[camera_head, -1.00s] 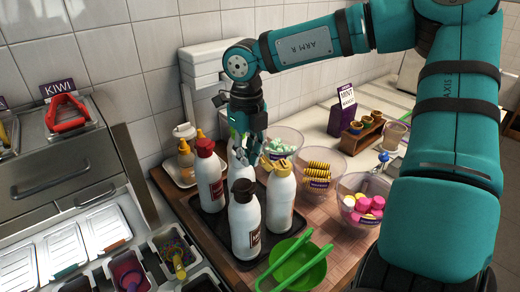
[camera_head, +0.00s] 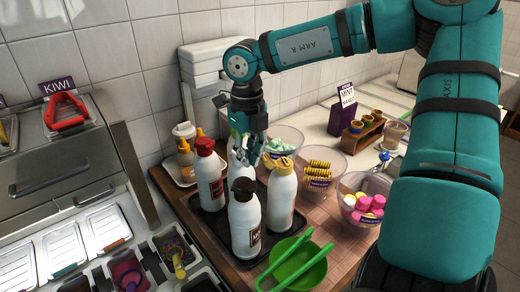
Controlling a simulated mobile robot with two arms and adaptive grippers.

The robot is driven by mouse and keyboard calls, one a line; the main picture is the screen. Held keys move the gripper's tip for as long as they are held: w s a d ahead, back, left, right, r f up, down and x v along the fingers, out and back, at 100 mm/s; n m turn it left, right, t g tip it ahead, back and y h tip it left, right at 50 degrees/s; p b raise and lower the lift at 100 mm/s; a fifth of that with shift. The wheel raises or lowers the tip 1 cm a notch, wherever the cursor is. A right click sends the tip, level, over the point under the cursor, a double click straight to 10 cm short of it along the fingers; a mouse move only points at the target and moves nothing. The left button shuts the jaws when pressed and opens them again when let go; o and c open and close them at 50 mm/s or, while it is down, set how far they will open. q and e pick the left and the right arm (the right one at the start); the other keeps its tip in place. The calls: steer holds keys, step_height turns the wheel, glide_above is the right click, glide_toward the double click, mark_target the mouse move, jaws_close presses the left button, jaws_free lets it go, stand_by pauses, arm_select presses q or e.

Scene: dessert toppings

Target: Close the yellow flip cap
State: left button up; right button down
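The bottle with the yellow flip cap (camera_head: 280,164) stands upright on the dark tray (camera_head: 213,228). It is a white bottle (camera_head: 280,203), at the right of the bottle group. Part of the cap at its left side is near my fingers, and I cannot tell how far the lid is tilted. My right gripper (camera_head: 254,153) points down just left of the yellow cap, above a white bottle behind. Its fingertips are close to the cap; contact and finger opening are too small to tell. My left gripper is not in view.
A red-capped bottle (camera_head: 209,180) and a brown-capped bottle (camera_head: 244,222) stand close by on the tray. Bowls of toppings, such as the pink and yellow one (camera_head: 362,207), stand to the right. A green bowl (camera_head: 302,268) with green tongs is in front.

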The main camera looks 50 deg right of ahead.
steer(key=shift+d+f, duration=0.1)
steer(key=shift+f, duration=0.05)
step_height(320, 180, up, 9)
steer(key=d+p, duration=0.1)
steer(key=p, duration=0.3)
steer(key=shift+s+f+p, duration=0.15)
steer(key=shift+s+p, duration=0.1)
steer(key=shift+p, duration=0.05)
stand_by(0.4)
stand_by(0.5)
